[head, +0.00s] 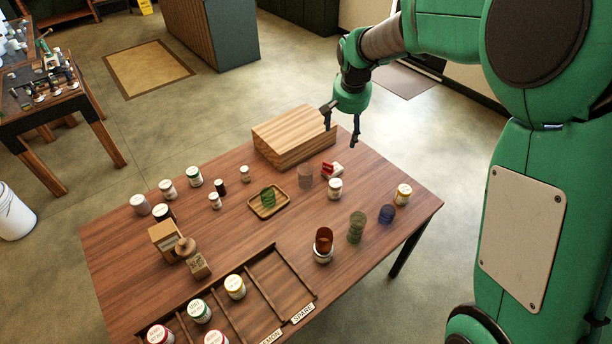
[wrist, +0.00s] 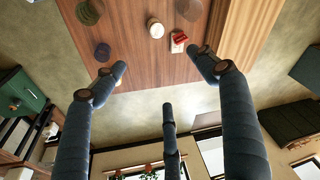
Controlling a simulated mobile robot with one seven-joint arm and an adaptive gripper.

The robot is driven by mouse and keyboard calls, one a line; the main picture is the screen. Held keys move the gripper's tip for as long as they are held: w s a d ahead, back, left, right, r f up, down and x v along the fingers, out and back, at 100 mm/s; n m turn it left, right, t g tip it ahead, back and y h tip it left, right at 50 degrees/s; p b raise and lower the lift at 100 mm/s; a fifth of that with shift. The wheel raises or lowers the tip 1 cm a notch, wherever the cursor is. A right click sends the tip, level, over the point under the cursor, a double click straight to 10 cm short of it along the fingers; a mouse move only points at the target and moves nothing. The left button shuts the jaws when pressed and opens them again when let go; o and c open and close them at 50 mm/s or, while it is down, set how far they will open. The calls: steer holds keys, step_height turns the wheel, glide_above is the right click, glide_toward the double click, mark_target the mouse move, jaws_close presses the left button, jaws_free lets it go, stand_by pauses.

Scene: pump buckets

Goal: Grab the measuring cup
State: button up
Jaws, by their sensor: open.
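I cannot tell for certain which vessel is the measuring cup. Several see-through cups stand on the table: a green one (head: 268,197) on a small wooden tray (head: 254,209), a brownish one (head: 305,176), an olive one (head: 356,227) and a blue one (head: 387,214). A red-brown cup (head: 324,238) sits in or on a white container at the front. My gripper (head: 341,127) is open and empty, above the table's far right edge, beside the wooden block. In the wrist view, its spread fingers (wrist: 163,76) hold nothing; the blue cup (wrist: 102,51) lies beyond them.
A slanted wooden block (head: 290,135) stands at the back of the table (head: 130,250). A red-and-white item (head: 332,169) and a white jar (head: 335,188) stand near the brownish cup. Lidded jars and brown boxes (head: 165,239) fill the left. A divided rack (head: 275,285) lines the front.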

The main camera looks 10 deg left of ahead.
steer(key=w+a+f+p, duration=0.1)
steer(key=w+a+f, duration=0.3)
steer(key=f, duration=0.3)
steer(key=w+a+f, duration=0.3)
steer(key=a+f, duration=0.1)
steer(key=f, duration=0.2)
steer(key=g, duration=0.1)
glide_toward(306, 170)
steer(key=s+r, duration=0.2)
steer(key=shift+s+f+p, duration=0.15)
steer(key=shift+p, duration=0.2)
steer(key=shift+d+f, duration=0.1)
steer(key=shift+w+f, duration=0.2)
steer(key=shift+f, duration=1.2)
steer(key=shift+w+f, duration=0.25)
steer(key=shift+f, duration=1.15)
steer(key=shift+w+f, duration=0.2)
steer(key=shift+f, duration=1.2)
steer(key=shift+f, duration=0.1)
steer(key=shift+w+f, duration=0.15)
steer(key=shift+f, duration=1.1)
steer(key=shift+w+f, duration=0.15)
steer(key=shift+f, duration=1.05)
